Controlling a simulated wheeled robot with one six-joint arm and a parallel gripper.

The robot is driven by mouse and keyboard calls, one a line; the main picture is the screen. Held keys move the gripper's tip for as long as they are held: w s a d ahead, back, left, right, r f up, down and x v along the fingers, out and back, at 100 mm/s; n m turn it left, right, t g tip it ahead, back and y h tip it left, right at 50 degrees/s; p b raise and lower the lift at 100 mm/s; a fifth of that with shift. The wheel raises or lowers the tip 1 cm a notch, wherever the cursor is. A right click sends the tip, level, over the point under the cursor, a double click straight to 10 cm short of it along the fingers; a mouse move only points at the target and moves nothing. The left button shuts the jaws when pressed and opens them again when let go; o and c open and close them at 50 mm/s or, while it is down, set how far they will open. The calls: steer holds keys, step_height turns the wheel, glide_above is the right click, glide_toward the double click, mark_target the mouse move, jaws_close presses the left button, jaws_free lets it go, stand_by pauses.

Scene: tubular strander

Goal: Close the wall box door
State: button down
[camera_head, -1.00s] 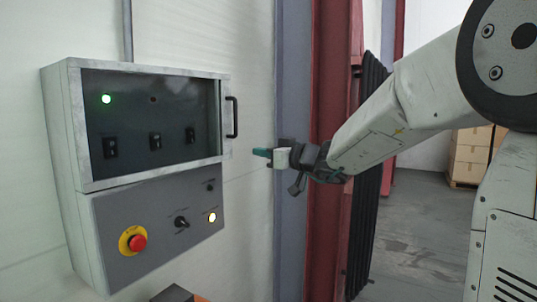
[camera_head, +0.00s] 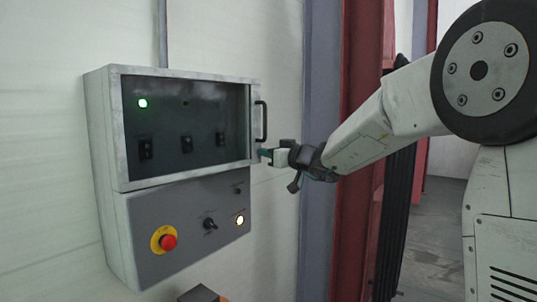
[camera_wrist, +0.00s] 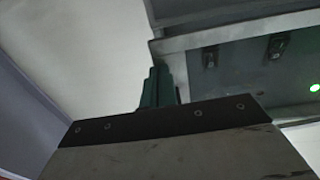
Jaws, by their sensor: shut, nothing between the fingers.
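The wall box (camera_head: 118,232) hangs on the pale wall at left in the head view. Its door (camera_head: 185,182) is a pale metal frame around a dark see-through pane, with a black handle (camera_head: 260,121) on the right edge. The door frame sticks out slightly past the lower panel on the right; I cannot tell whether it is fully shut. My gripper (camera_head: 266,154) is shut and empty, with its green fingertips beside the door's lower right edge, below the handle. Contact is unclear. In the wrist view the shut fingers (camera_wrist: 158,88) are close to the door frame (camera_wrist: 225,37).
The lower panel (camera_head: 190,225) carries a red emergency button (camera_head: 168,242), a selector switch (camera_head: 209,224) and a lit lamp (camera_head: 240,219). A green light (camera_head: 142,103) glows behind the pane. A grey and red column (camera_head: 355,140) stands behind my arm.

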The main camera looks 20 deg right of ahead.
steer(key=shift+w+a+n+g+y, duration=0.2)
steer(key=shift+w+a+y, duration=0.1)
steer(key=shift+w, duration=0.3)
steer(key=shift+w+a+n+g+y, duration=0.1)
steer(key=shift+w+a+n+y, duration=0.15)
steer(key=shift+w, duration=0.35)
